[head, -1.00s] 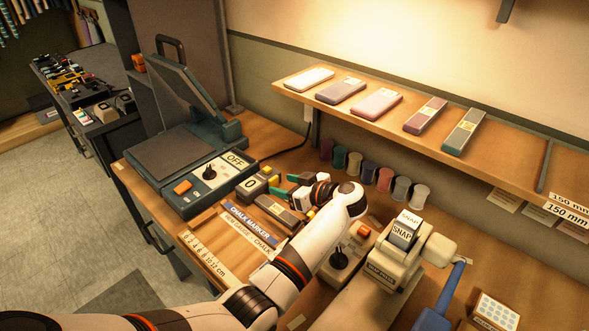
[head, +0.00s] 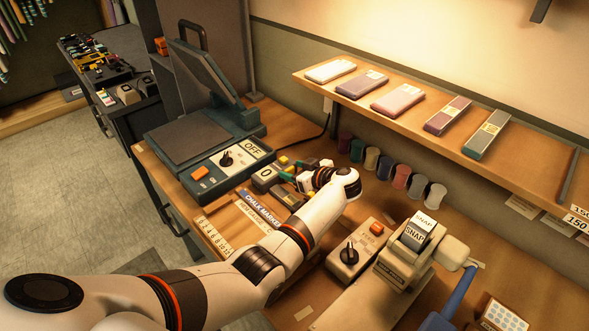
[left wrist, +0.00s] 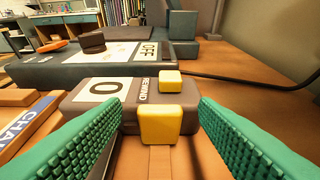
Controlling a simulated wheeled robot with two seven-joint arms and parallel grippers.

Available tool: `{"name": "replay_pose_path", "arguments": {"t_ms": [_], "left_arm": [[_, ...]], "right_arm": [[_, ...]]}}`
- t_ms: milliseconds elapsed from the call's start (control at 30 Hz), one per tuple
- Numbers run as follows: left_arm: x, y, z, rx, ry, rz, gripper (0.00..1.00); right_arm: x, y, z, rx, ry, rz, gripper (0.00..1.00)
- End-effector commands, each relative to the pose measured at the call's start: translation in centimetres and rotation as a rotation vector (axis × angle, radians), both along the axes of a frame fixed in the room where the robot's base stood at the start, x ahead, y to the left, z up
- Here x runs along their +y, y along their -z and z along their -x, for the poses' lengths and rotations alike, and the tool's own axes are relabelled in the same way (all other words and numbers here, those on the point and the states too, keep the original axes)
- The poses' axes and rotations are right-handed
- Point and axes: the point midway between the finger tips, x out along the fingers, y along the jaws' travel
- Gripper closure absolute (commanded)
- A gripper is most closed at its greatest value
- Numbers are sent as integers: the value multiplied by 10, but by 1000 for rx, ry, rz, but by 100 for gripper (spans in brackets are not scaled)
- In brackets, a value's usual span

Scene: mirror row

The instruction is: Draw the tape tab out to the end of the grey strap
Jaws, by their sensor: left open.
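A grey-brown tape housing (left wrist: 92,97), marked 0 and REWIND, sits on the bench; it also shows in the head view (head: 263,173). A yellow block (left wrist: 158,124), which looks like the tape tab, is at its near face, and a smaller yellow button (left wrist: 170,81) is on top. My left gripper (left wrist: 160,112) is open, its green ribbed fingers on either side of the yellow block and apart from it. In the head view my left gripper (head: 295,178) is beside the housing. A grey labelled strap (head: 286,198) lies below it, partly hidden by my arm. My right gripper is not in view.
A press with an OFF panel (head: 232,160) stands just behind the housing. A chalk marker box (head: 262,208) and ruler (head: 213,234) lie in front. Spools (head: 388,167) line the wall under a shelf (head: 404,117). A snap machine (head: 412,250) stands right.

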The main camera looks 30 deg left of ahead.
Motion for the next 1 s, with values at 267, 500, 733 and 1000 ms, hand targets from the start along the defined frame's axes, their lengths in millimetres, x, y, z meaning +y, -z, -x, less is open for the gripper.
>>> {"name": "replay_pose_path", "arguments": {"t_ms": [267, 500, 733, 1000], "left_arm": [[3, 1, -1, -1, 0, 0, 45], [3, 1, -1, 0, 0, 0, 77], [3, 1, -1, 0, 0, 0, 100], [-36, 6, 12, 0, 4, 2, 100]], "right_arm": [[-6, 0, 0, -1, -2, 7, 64], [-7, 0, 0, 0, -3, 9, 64], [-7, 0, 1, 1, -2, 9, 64], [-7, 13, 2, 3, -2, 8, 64]]}}
